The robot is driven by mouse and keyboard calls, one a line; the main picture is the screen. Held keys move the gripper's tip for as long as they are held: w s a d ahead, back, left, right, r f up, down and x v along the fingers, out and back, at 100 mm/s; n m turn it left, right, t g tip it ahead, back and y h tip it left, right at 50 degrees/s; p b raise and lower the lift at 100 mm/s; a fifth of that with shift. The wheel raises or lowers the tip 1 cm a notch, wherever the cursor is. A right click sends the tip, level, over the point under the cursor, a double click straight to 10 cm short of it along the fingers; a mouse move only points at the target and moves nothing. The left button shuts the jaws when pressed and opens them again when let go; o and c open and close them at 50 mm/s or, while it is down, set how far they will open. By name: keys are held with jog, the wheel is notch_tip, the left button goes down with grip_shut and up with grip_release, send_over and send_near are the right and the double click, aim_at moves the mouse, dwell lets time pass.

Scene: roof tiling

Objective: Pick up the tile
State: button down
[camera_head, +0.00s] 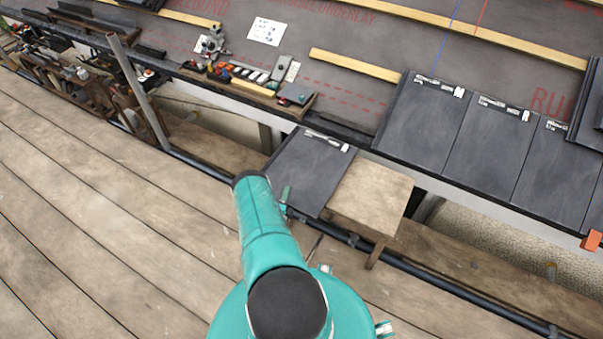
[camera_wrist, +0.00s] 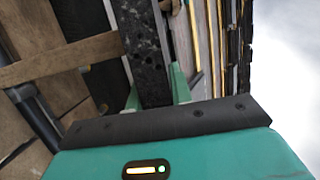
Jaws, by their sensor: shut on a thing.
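The tile (camera_head: 308,172) is a dark slate-grey slab with a white label strip along its far edge. In the head view it is beyond the end of my teal arm, left of a wooden stand. In the wrist view the tile (camera_wrist: 143,50) shows edge-on as a speckled dark bar between two green fingers. My gripper (camera_wrist: 156,88) is shut on the tile near its close edge; one finger of it also shows in the head view (camera_head: 285,195). Part of the tile is hidden by my arm. I cannot tell whether its underside touches anything.
A wooden stand (camera_head: 370,196) is close to the tile's right side. Several laid tiles (camera_head: 423,122) cover the roof to the right. A tray of tools (camera_head: 250,83) and a wooden batten (camera_head: 355,65) lie on the underlay. A dark rail (camera_head: 440,287) edges the plank deck (camera_head: 100,220), which has free room left.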

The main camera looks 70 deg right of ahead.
jog(key=shift+r, duration=0.2)
jog(key=shift+w+r, duration=0.1)
jog(key=shift+r, duration=0.2)
notch_tip(320, 180, up, 2)
jog(key=shift+d+r, duration=0.1)
jog(key=s+r, duration=0.4)
jog(key=shift+s+a+r, duration=0.1)
jog(key=shift+a+r, duration=0.1)
jog(key=shift+r, duration=0.2)
jog(key=s+a+r, duration=0.1)
jog(key=s+r, duration=0.4)
jog(key=s, duration=0.5)
jog(key=c, duration=1.8)
grip_release()
grip_shut()
